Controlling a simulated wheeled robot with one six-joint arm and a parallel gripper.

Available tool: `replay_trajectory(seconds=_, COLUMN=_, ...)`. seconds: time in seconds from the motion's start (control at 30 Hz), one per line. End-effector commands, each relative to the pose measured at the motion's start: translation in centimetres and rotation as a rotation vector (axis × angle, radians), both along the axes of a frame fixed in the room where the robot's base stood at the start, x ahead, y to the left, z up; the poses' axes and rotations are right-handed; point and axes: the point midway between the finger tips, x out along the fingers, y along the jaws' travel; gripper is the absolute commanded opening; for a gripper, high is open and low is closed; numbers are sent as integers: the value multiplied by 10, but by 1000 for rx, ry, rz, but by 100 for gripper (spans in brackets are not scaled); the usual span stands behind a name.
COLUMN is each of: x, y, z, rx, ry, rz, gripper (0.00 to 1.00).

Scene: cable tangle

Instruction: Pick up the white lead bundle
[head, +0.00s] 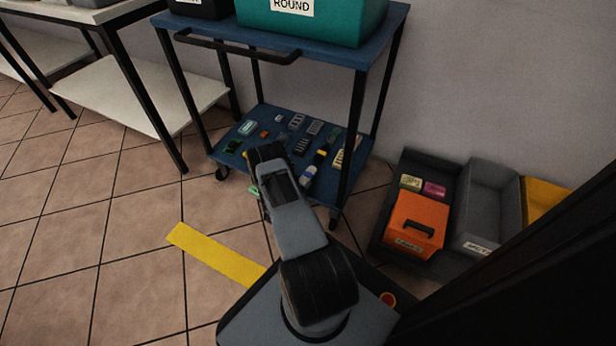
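I cannot pick out the white lead bundle for certain. Many small items lie on the blue lower shelf (262,112) of a cart, too small to identify surely. Among them are a blue-and-white piece (308,174), a pale teal-edged piece (247,127) and several grey blocks (314,127). My arm rises from my base towards the shelf and covers part of its front. The fingers of my gripper do not show; they are hidden behind the arm or out of the picture.
The cart's top shelf carries a teal bin (312,28) labelled ROUND. A black handle (240,46) and dark legs frame the lower shelf. Right, an orange box (415,222) and grey bins (487,205) stand by the wall. A white-shelved table (140,95) stands left.

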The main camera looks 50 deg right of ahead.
Motion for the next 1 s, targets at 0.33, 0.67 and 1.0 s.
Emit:
replay_trajectory(seconds=0.33, x=0, y=0, z=0, rx=0, ry=0, rz=0, gripper=28)
replay_trajectory(seconds=0.67, x=0, y=0, z=0, rx=0, ry=0, rz=0, gripper=17)
replay_trajectory(seconds=1.0, x=0, y=0, z=32, rx=-1, ry=-1, rz=0, gripper=17)
